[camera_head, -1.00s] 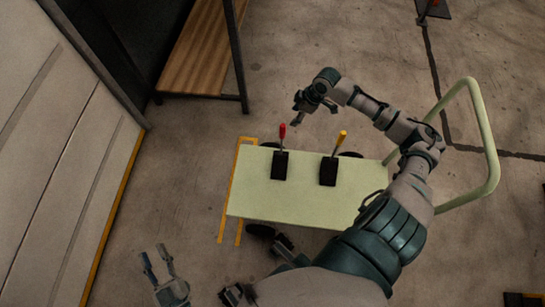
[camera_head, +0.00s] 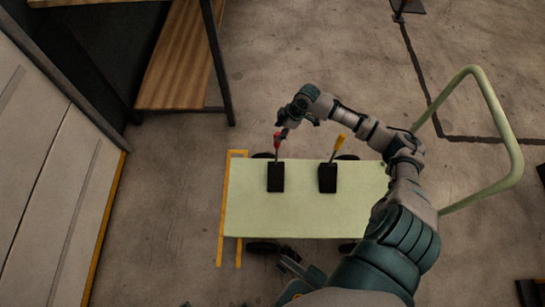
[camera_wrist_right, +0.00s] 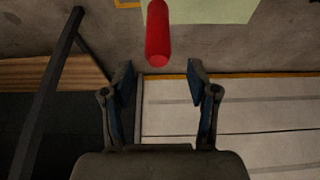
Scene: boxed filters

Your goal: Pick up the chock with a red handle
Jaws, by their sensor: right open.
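The chock with a red handle (camera_head: 276,178) is a black block standing on the pale green cart top (camera_head: 300,222), left of the other chock. Its red handle points up and also shows in the right wrist view (camera_wrist_right: 158,38). My right gripper (camera_head: 283,132) is at the top of this handle in the head view and partly covers it. In the right wrist view the fingers (camera_wrist_right: 161,80) are spread and empty. The handle's end lies just beyond the fingertips, roughly centred between them.
A second black chock with a yellow handle (camera_head: 327,178) stands to the right on the cart. The cart's curved push rail (camera_head: 506,130) rises at the right. A wooden bench (camera_head: 180,65) and a pale panel wall (camera_head: 50,170) are at the left.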

